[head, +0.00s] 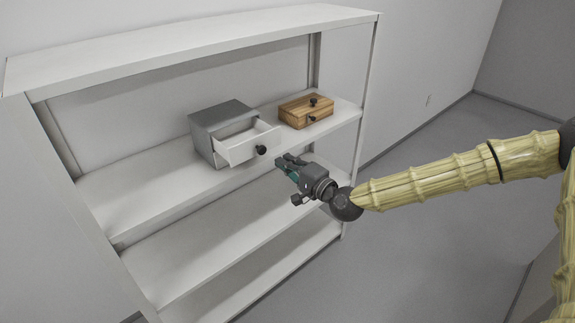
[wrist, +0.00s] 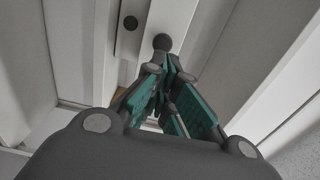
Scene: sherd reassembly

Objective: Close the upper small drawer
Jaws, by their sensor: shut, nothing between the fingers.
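A grey box (head: 205,125) stands on the shelf with a white drawer (head: 245,150) pulled well out of its front. The drawer's black knob (head: 261,150) faces the room. My gripper (head: 285,160) is shut and empty, just right of and slightly below that knob, apart from it in the head view. I cannot tell whether the fingertips touch anything.
A small wooden box (head: 300,112) with two dark knobs sits on the same shelf, right of the grey box. A white shelving unit (head: 200,50) has a top board above and empty shelves (head: 200,245) below. The floor (head: 440,250) at right is clear.

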